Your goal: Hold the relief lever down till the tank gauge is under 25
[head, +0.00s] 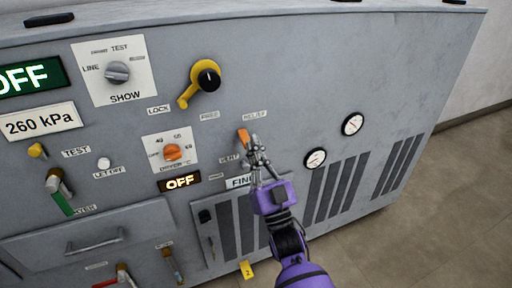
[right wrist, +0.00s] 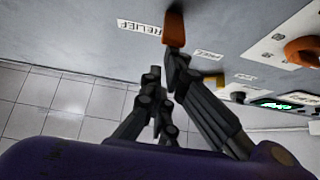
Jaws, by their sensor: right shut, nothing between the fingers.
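The orange relief lever (head: 243,138) is on the grey panel, below and left of the RELIEF label (head: 255,114). My right gripper (head: 256,147) is shut and empty at the lever's right side. In the right wrist view the lever (right wrist: 174,28) meets or nearly meets one fingertip of the gripper (right wrist: 164,70); I cannot tell whether they touch. Two round white dials, an upper one (head: 352,124) and a lower one (head: 315,158), are to the right. Their markings are too small to read, and I cannot tell which is the tank gauge. My left gripper is not in view.
A plate reads 260 kPa (head: 40,122). Left of the lever are an orange knob (head: 172,152), a lit OFF sign (head: 180,181) and a yellow crank handle (head: 205,78). Vent slots (head: 345,185) are below the dials. The floor at right (head: 465,180) is clear.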

